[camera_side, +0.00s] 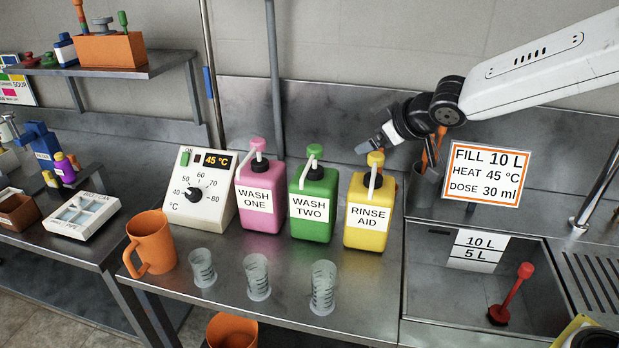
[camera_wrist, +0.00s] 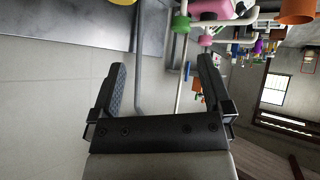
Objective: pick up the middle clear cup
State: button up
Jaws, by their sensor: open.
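Three clear cups with dark markings stand in a row near the front edge of the steel counter in the side view: the left cup (camera_side: 202,268), the middle clear cup (camera_side: 257,277) and the right cup (camera_side: 323,288). All stand upright and apart from each other. My gripper (camera_side: 366,146) is up behind the pump bottles, near the top of the yellow one, well above and behind the cups. In the wrist view my gripper (camera_wrist: 162,80) has its two fingers wide apart with nothing between them. No cup shows in the wrist view.
Pink (camera_side: 261,195), green (camera_side: 313,203) and yellow (camera_side: 369,210) pump bottles stand behind the cups. An orange jug (camera_side: 150,242) is left of them, a dial box (camera_side: 201,188) behind it. A sink (camera_side: 450,285) lies right; a sign (camera_side: 486,173) stands behind it.

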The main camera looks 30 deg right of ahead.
jog(key=w+a+n+t+y, duration=0.1)
jog(key=w+a+n+y, duration=0.15)
jog(key=w+a, duration=0.2)
jog(key=n+g+y, duration=0.6)
jog(key=n+y, duration=0.2)
jog(key=y, duration=0.2)
send_over(262, 262)
notch_tip(262, 262, down, 4)
notch_tip(262, 262, down, 11)
jog(key=shift+w+f, duration=0.1)
jog(key=shift+f, duration=2.05)
